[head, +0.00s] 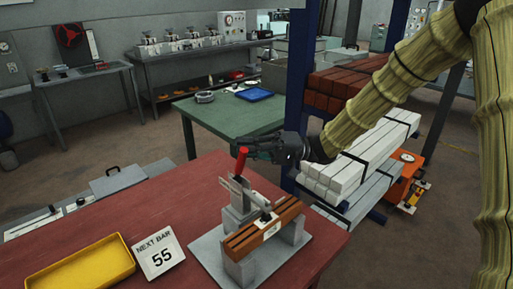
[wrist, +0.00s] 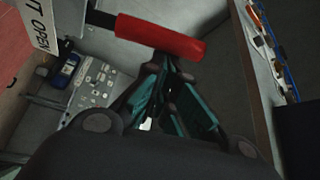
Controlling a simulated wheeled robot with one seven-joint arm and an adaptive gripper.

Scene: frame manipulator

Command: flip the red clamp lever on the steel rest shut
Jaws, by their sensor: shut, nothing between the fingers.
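The red clamp lever (head: 241,160) stands up, tilted slightly, on the steel rest (head: 240,214) on the red table. In the wrist view its red grip (wrist: 160,36) lies across the top, just beyond my fingertips. My gripper (head: 246,148) is beside the lever's upper end, coming from the right; it also shows in the wrist view (wrist: 168,62). Its fingers are closed together with nothing between them. Whether the fingertips touch the grip I cannot tell. A plate with lettering ending in "OPEN" (wrist: 40,22) shows near the lever's base.
A brown bar (head: 262,232) lies across grey blocks on a grey base plate (head: 205,255). A yellow tray (head: 80,268) and a "NEXT BAR 55" sign (head: 158,255) stand to the left. A blue post (head: 298,95) and racked white bars (head: 365,160) stand behind and right of my gripper.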

